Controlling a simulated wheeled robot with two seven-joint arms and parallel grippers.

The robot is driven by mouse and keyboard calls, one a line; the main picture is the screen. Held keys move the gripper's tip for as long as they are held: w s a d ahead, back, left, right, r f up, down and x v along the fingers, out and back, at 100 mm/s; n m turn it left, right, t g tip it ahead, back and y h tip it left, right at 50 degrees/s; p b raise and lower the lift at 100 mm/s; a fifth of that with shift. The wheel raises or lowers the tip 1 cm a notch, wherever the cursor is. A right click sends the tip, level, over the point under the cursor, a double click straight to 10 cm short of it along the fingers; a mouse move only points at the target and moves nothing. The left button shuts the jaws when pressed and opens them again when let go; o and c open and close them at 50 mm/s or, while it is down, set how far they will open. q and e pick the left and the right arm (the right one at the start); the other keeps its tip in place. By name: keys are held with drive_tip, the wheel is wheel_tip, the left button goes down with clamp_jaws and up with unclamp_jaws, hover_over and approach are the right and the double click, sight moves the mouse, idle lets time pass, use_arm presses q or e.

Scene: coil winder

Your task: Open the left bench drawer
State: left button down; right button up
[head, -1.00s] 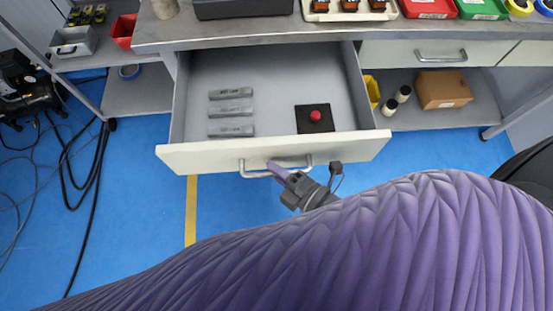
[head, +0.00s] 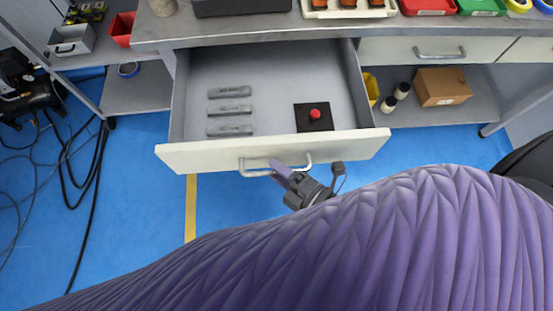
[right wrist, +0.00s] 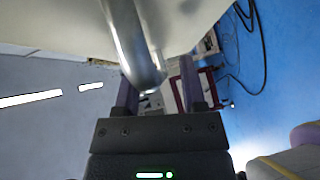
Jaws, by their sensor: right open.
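The left bench drawer (head: 270,149) is pulled far out from under the bench in the head view. Its inside shows grey bars (head: 230,109) and a black plate with a red knob (head: 315,116). The drawer's bar handle (head: 276,169) is on its front and also shows large in the right wrist view (right wrist: 133,45). My right gripper (head: 281,170) is at the handle; in the right wrist view its fingers (right wrist: 157,95) stand apart, with the end of the handle between or just above them. I cannot tell whether they touch it. My left gripper is not in view.
A second, closed drawer (head: 395,51) is to the right, above a shelf with a cardboard box (head: 442,87). Trays stand on the bench top (head: 225,31). Black cables (head: 85,190) lie on the blue floor at left. My purple arm covers the front.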

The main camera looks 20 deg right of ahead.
drive_tip(key=p+v, duration=0.1)
drive_tip(key=v, duration=0.8)
drive_tip(key=shift+s, duration=0.1)
